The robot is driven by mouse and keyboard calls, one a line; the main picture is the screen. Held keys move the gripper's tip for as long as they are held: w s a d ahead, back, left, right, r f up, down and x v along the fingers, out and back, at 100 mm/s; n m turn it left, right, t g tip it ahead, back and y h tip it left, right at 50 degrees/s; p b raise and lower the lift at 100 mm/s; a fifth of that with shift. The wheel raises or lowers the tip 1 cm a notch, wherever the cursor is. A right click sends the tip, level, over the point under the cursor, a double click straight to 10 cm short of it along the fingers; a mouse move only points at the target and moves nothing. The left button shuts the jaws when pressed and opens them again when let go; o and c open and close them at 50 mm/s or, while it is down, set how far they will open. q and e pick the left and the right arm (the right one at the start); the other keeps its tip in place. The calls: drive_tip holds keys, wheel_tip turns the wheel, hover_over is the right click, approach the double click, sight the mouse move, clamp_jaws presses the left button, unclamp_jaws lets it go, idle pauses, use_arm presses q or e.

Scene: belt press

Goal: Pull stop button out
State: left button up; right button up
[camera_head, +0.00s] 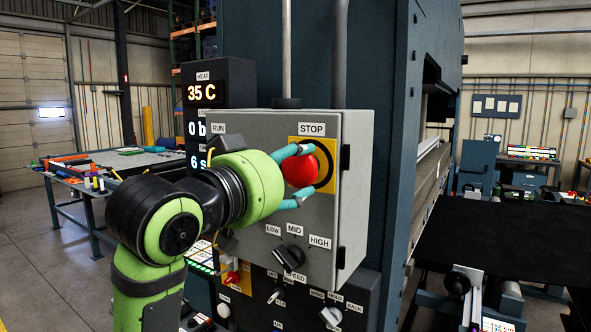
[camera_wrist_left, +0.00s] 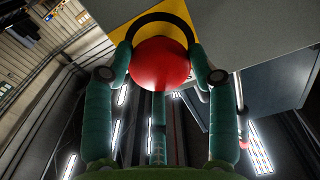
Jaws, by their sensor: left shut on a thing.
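The red stop button (camera_head: 299,171) sits on a yellow plate (camera_head: 331,171) under the STOP label on the grey control box (camera_head: 262,235). My left gripper (camera_head: 307,174) has one teal finger above the button and one below it, shut on its rim. In the left wrist view the button (camera_wrist_left: 160,64) lies between the two fingertips (camera_wrist_left: 160,58), with the yellow plate (camera_wrist_left: 178,12) and its black ring behind it. The button's stem is hidden. My right gripper is in neither view.
A LOW-MID-HIGH selector knob (camera_head: 289,257) is below the button. Lower panel switches (camera_head: 277,294) are beneath the box. A display column (camera_head: 228,80) stands behind my left arm. A dark belt table (camera_head: 510,240) is at the right.

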use_arm(q)
drive_tip(key=shift+s+a, duration=0.1)
drive_tip(key=shift+s, duration=0.1)
idle(0.6)
drive_tip(key=shift+s+a, duration=0.15)
drive_tip(key=o, duration=1.3)
drive_tip(key=shift+s+a, duration=0.1)
drive_tip(key=shift+s, duration=0.05)
drive_tip(key=shift+v, duration=4.45)
